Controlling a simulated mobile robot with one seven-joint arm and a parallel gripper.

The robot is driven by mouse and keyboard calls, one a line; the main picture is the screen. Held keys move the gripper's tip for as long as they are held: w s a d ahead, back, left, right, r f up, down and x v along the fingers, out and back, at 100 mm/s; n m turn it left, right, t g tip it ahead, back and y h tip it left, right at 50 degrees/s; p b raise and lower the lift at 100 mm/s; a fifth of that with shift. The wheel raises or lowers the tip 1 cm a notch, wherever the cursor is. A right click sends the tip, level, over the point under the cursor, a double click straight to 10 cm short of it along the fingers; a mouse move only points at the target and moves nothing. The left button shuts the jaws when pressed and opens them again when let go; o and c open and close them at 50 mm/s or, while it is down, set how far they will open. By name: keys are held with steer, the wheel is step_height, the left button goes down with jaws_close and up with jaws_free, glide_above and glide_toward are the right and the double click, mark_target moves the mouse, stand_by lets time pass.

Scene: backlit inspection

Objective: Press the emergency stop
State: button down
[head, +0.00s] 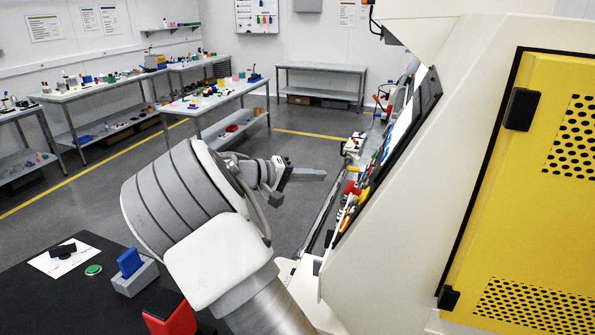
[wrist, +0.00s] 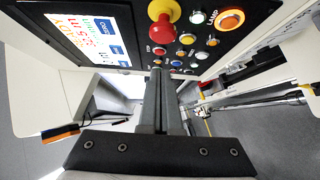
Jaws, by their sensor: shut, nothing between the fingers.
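The emergency stop is a red mushroom button (wrist: 163,29) on a yellow base, at the top middle of the wrist view on a black control panel (wrist: 135,42). In the head view a red knob (head: 352,188) stands out from the panel on the cream machine; it looks like the same button. My gripper (wrist: 160,72) is shut and empty, its fingertips just below the red button in the wrist view. In the head view my gripper (head: 322,174) points right towards the panel, with a gap to the red knob. I see no contact.
Beside the stop are an orange-ringed lamp button (wrist: 231,19), a yellow button (wrist: 187,39) and several small buttons. A lit screen (wrist: 88,38) is left of them. The cream machine (head: 430,150) has a yellow door (head: 530,200). Workbenches (head: 215,97) stand far behind.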

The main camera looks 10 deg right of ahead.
mark_target(351, 188)
steer(key=d, duration=0.1)
steer(key=s+d+f+p, duration=0.1)
steer(key=d, duration=0.1)
steer(key=d+f, duration=0.1)
steer(key=shift+s+d, duration=0.3)
steer(key=shift+s, duration=0.1)
steer(key=shift+f, duration=0.1)
